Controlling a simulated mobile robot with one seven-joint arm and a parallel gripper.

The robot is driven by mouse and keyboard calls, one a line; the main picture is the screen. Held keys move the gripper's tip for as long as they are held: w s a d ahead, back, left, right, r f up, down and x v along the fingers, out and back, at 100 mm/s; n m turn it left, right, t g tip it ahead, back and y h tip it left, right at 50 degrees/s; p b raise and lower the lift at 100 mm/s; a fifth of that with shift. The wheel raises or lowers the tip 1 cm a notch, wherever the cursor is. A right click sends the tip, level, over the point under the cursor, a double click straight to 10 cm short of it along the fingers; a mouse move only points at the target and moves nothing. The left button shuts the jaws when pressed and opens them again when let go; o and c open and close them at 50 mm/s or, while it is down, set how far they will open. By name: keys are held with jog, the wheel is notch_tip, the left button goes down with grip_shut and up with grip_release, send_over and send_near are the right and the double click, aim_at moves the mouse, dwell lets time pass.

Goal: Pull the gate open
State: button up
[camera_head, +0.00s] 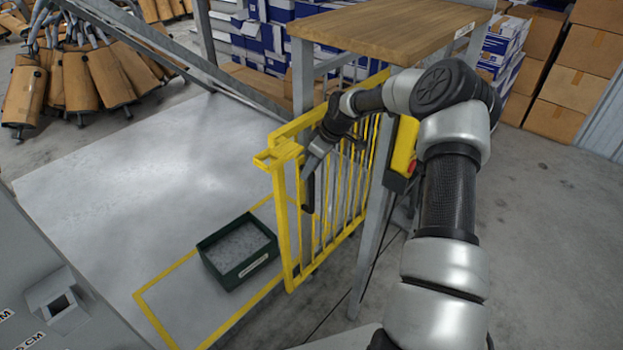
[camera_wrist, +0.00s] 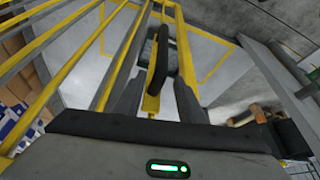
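The yellow barred gate (camera_head: 345,190) stands upright beside the wooden-topped table; its bars also fill the upper left of the wrist view (camera_wrist: 88,50). A dark upright handle (camera_head: 308,195) is on the gate near its left end. My gripper (camera_head: 314,165) is at that handle, reaching down from the upper right. In the wrist view, the two fingers of my gripper (camera_wrist: 156,95) are apart, with the black handle (camera_wrist: 159,58) in line with the gap between them. Contact with the handle cannot be told. I cannot tell whether the gate has swung from its closed position.
A dark green bin (camera_head: 238,268) sits on the floor left of the gate, within yellow floor lines. The wooden-topped table (camera_head: 395,28) stands behind the gate. Pale floor left is largely clear.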

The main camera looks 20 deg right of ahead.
jog(key=shift+r, duration=1.6)
